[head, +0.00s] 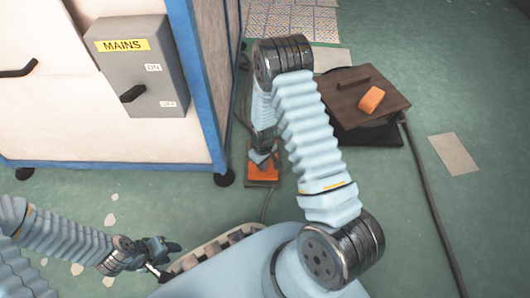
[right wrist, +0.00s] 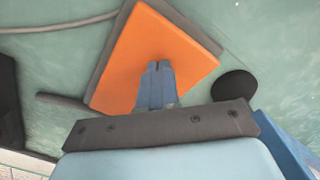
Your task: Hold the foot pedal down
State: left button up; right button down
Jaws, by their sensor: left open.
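The foot pedal (head: 264,175) is an orange plate on a dark base on the green floor, by the corner of the cabinet. It fills the upper middle of the right wrist view (right wrist: 150,40). My right gripper (head: 262,156) points down over the pedal's far part. In the right wrist view its blue fingers (right wrist: 158,66) are together, with nothing between them, and their tips overlap the orange plate. I cannot tell whether they touch or press it. My left gripper (head: 172,259) is open and empty at the lower left, away from the pedal.
A white cabinet with blue edges (head: 197,82) bears a grey MAINS switch box (head: 139,78). A brown wooden board (head: 352,108) carries an orange block (head: 371,99). A dark cable (head: 430,195) crosses the floor. Pale scraps (head: 455,154) lie about; the right floor is mostly clear.

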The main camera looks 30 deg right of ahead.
dwell(0.5)
notch_tip(320, 180, up, 6)
jog(key=p, duration=0.4)
notch_tip(320, 180, up, 12)
jog(key=p, duration=0.3)
dwell(0.3)
